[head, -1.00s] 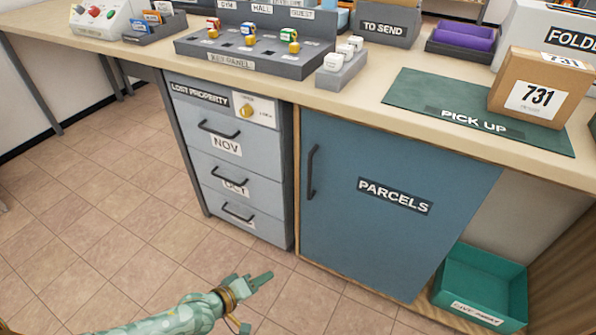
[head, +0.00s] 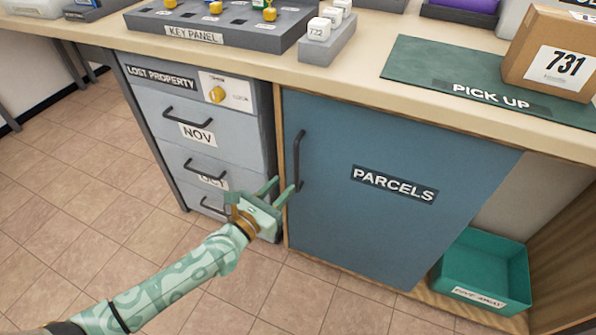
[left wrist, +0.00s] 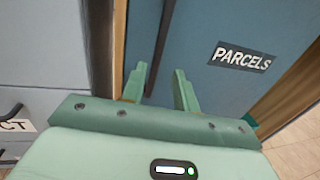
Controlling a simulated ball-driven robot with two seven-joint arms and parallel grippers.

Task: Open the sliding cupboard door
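The blue sliding cupboard door (head: 390,215) marked PARCELS stands under the counter, with open space at its right side. Its dark vertical handle (head: 298,160) is on the left edge of the door. My left gripper (head: 279,191) is at the lower end of the handle, fingers apart. In the left wrist view the door (left wrist: 215,30) fills the upper right, and the handle (left wrist: 160,45) rises between the two fingers of my open left gripper (left wrist: 160,85). I cannot tell whether the fingers touch it. My right gripper is not in view.
The grey LOST PROPERTY drawers (head: 196,110) stand just left of the door. A teal GIVE AWAY bin (head: 480,270) sits at the right of the door. On the counter are the key panel (head: 200,37) and a parcel box (head: 550,60) on a green mat. The tiled floor in front is clear.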

